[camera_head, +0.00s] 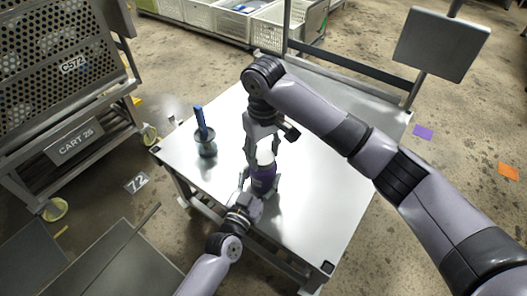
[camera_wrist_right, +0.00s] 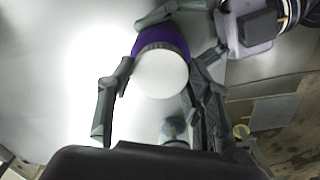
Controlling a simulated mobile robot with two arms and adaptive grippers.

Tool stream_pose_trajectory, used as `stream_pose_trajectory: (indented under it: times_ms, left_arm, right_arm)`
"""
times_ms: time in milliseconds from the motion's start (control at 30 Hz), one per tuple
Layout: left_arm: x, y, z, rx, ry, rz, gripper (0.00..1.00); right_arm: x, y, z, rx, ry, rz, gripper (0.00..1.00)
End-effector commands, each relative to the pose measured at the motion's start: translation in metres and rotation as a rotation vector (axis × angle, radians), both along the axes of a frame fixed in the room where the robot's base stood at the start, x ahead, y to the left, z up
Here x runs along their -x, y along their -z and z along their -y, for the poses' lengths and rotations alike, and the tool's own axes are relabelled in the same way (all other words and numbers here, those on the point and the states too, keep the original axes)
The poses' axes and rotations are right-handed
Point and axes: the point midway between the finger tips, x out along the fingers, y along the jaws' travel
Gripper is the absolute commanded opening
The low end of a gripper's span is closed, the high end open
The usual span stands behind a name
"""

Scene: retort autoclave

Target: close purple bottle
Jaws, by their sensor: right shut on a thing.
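The purple bottle (camera_head: 263,179) stands upright on the metal table, with a white cap (camera_head: 265,157) at its top. In the right wrist view the round white cap (camera_wrist_right: 160,73) hides most of the purple body (camera_wrist_right: 160,36). My right gripper (camera_head: 264,150) comes down from above, its fingers on both sides of the cap, shut on it. My left gripper (camera_head: 260,188) reaches in from the lower left, its fingers around the bottle's body, shut on it. Whether the cap is fully seated cannot be seen.
A grey cup (camera_head: 206,146) with a blue-handled tool (camera_head: 201,122) stands on the table's left part. The metal table (camera_head: 318,170) is otherwise clear. A perforated cart (camera_head: 75,140) stands at left, white crates (camera_head: 235,22) at the back, and a grey panel (camera_head: 441,44) at upper right.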

Motion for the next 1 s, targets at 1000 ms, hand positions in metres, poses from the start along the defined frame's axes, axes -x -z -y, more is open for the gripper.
stream_pose_trajectory:
  times_ms: [1000]
  left_arm:
    - [0.000,0.000,0.000,0.000,0.001,-0.001,0.00]
  right_arm:
    - [0.000,-0.042,0.000,-0.002,-0.005,0.001,0.66]
